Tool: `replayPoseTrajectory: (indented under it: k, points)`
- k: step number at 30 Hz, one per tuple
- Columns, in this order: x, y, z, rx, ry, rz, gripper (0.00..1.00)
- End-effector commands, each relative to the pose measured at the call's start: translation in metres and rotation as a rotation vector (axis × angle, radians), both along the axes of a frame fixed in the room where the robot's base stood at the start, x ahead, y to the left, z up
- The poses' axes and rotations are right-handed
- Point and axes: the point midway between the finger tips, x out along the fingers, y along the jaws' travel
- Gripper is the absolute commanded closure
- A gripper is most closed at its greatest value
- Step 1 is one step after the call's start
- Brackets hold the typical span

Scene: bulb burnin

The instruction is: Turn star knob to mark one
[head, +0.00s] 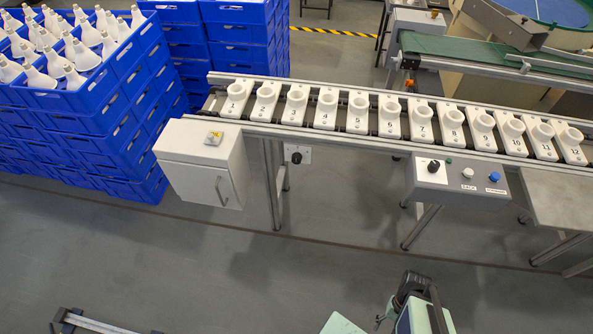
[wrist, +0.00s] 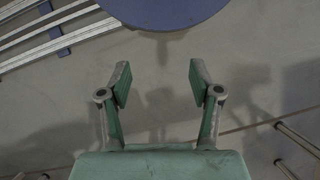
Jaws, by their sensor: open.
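Two dark knobs show in the head view, both too small to make out a star shape or any mark. One black knob (head: 297,158) sits on a small pale plate below the conveyor's front rail, right of a grey cabinet. The other black knob (head: 433,166) is on the white plate of a grey control box (head: 458,185) at the conveyor's front. My gripper (wrist: 159,78) is open and empty in the wrist view, its two green fingers wide apart above the floor. No knob shows between them. Green parts of my arm show at the head view's bottom edge, far from both knobs.
The conveyor carries a row of numbered white sockets (head: 357,113). A grey cabinet (head: 204,160) stands at its left front, beside stacked blue crates (head: 110,135) of bulbs. The control box also has white and blue buttons (head: 494,177). Open floor (head: 250,265) lies in front.

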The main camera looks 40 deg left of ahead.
Motion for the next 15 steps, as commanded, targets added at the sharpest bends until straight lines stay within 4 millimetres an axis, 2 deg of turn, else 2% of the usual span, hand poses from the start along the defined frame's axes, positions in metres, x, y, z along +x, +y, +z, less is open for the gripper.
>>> replayPoseTrajectory:
  k: [1, 3, 8, 15]
  points:
    - [0.014, 0.012, -0.023, 0.004, -0.032, 0.04, 0.36]
    - [0.031, 0.026, -0.033, 0.007, -0.072, 0.092, 0.36]
    - [0.068, 0.064, -0.051, 0.01, -0.176, 0.219, 0.36]
    - [0.116, 0.131, -0.067, 0.01, -0.361, 0.389, 0.36]
